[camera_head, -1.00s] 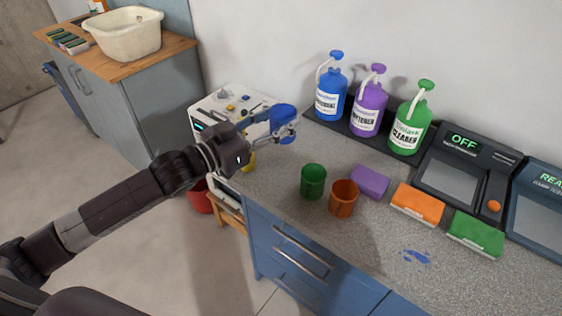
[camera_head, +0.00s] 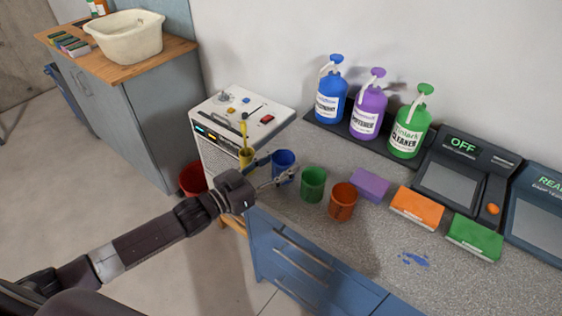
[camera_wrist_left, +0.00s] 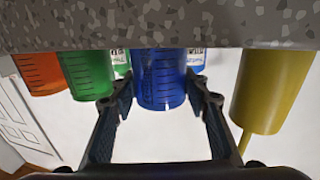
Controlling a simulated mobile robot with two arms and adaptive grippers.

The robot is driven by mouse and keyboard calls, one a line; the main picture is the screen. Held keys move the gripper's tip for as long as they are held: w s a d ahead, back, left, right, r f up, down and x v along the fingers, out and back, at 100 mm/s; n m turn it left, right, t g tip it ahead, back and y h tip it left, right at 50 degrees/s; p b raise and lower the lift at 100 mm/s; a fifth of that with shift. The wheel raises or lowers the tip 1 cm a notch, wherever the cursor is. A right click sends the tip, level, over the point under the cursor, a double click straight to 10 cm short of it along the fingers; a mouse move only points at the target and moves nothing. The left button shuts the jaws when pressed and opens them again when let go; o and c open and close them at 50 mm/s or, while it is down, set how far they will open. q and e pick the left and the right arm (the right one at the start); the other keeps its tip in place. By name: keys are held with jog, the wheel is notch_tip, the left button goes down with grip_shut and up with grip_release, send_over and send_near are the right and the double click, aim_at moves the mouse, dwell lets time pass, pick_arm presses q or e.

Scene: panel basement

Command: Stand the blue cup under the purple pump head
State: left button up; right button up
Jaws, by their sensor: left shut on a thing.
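The blue cup (camera_head: 285,163) is upright at the left end of the counter, left of the green cup. My left gripper (camera_head: 281,180) is shut on it; in the wrist view, which is upside down, the fingers (camera_wrist_left: 165,105) flank the blue cup (camera_wrist_left: 163,75). Its base is at or just above the counter top; I cannot tell if it touches. The purple pump head (camera_head: 378,73) tops the purple bottle (camera_head: 368,112), between the blue and green bottles at the wall. No cup stands under its spout. My right gripper is out of view.
The green cup (camera_head: 313,184) and orange cup (camera_head: 342,201) stand right of the blue cup. A yellow holder (camera_head: 246,158) is close on its left. Purple (camera_head: 369,185), orange (camera_head: 417,206) and green (camera_head: 474,236) blocks lie farther right.

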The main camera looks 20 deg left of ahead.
pick_arm(q)
jog(key=shift+f, duration=0.15)
jog(key=o, duration=1.3)
